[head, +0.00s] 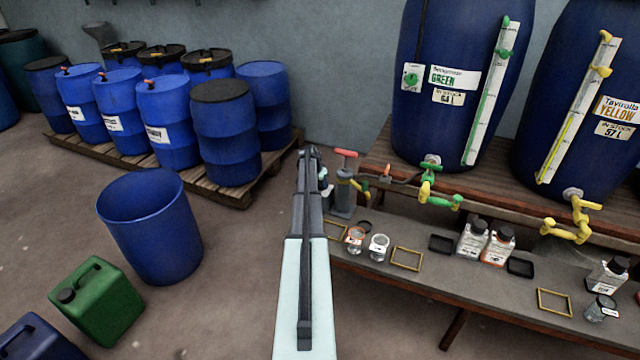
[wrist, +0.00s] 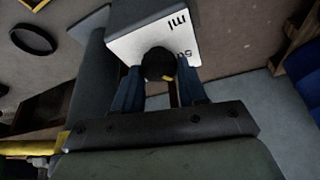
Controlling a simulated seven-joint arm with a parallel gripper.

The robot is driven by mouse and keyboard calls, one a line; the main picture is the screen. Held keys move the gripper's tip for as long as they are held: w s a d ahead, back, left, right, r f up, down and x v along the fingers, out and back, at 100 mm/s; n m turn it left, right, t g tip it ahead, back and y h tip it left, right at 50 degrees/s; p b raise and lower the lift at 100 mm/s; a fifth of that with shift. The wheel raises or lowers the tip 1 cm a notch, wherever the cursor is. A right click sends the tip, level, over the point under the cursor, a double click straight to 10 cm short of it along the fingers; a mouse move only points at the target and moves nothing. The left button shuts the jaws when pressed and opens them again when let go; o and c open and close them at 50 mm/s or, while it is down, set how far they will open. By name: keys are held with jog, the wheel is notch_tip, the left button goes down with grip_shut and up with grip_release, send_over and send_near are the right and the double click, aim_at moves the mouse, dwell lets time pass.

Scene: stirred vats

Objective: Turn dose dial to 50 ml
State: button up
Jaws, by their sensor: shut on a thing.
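The dose dial (wrist: 156,62) is a round black knob with a small yellow mark on its lower right edge in the wrist view. It sits on a white plate (wrist: 135,42) with upside-down black print, "ml" and a partly covered number that looks like 50. My gripper (wrist: 161,84) is shut on the dial, one blue finger at each side. In the head view my arm hides the dial. Beside my arm there stands a grey pump-like dispenser with a red handle (head: 345,153).
Blue drums stand on a pallet (head: 240,193) at the left. Two large vats (head: 455,60) with green and yellow taps stand on a wooden rack at the right. Jars, bottles and yellow frames (head: 406,258) lie on the low bench right of my arm.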

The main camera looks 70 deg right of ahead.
jog(key=n+t, duration=0.1)
jog(key=n, duration=0.2)
jog(key=n+t, duration=0.1)
jog(key=n, duration=0.3)
jog(key=shift+s+t, duration=0.15)
jog(key=shift+t, duration=0.15)
dwell(0.4)
jog(key=o, duration=1.1)
jog(key=shift+c, duration=0.2)
jog(key=shift+r, duration=0.1)
jog(key=v, duration=1.3)
jog(key=shift+r, duration=0.3)
jog(key=shift+s+a, duration=0.1)
jog(key=shift+a, duration=0.05)
